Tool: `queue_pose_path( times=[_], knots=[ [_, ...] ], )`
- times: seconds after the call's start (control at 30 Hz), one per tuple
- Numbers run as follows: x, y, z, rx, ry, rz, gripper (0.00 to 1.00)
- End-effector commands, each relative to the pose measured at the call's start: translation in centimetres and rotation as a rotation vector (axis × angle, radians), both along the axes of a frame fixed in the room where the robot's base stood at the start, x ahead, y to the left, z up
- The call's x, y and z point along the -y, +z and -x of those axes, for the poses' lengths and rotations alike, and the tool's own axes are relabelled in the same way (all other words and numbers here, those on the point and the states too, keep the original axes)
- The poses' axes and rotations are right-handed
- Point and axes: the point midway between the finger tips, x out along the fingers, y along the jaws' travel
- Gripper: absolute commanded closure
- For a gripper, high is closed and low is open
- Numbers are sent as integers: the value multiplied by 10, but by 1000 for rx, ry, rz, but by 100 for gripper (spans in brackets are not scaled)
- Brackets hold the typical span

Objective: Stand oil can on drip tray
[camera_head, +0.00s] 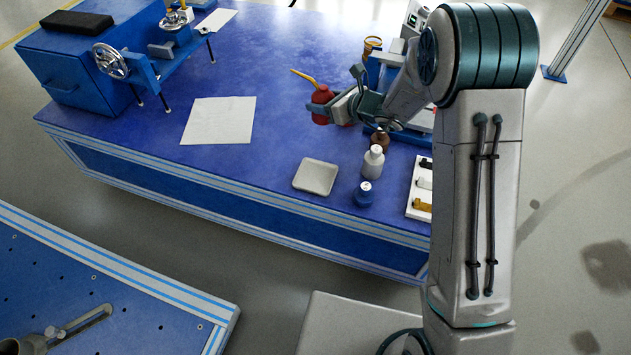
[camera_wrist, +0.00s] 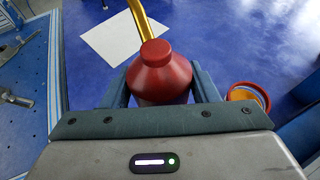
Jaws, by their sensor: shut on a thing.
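The oil can (camera_head: 321,97) is red with a thin yellow spout that points up and to the left. My gripper (camera_head: 318,106) is shut on its body, with a finger on each side in the wrist view (camera_wrist: 161,85). The can is upright or close to it in my grip. I cannot tell whether its base touches the table. The drip tray (camera_head: 316,177) is a light grey, shallow square near the table's front edge. It is empty and lies in front of my gripper, apart from the can.
A white bottle (camera_head: 373,162), a blue jar (camera_head: 364,194) and a brown bottle (camera_head: 380,140) stand right of the tray. A white rack (camera_head: 416,207) with small parts lies farther right. A white sheet (camera_head: 219,121) lies left on the blue table. A blue machine (camera_head: 75,65) stands behind it.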

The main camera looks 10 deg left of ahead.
Motion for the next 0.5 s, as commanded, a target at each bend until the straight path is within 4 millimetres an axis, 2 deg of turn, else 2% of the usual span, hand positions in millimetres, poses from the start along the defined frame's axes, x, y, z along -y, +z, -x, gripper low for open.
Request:
queue_pose_path(
  times=[0.27, 0.37, 0.5],
  knots=[
    [0, 1, 1, 1, 0, -2, 83],
    [0, -7, 11, -1, 2, -3, 83],
    [1, -26, 40, -3, 3, -2, 83]
  ],
)
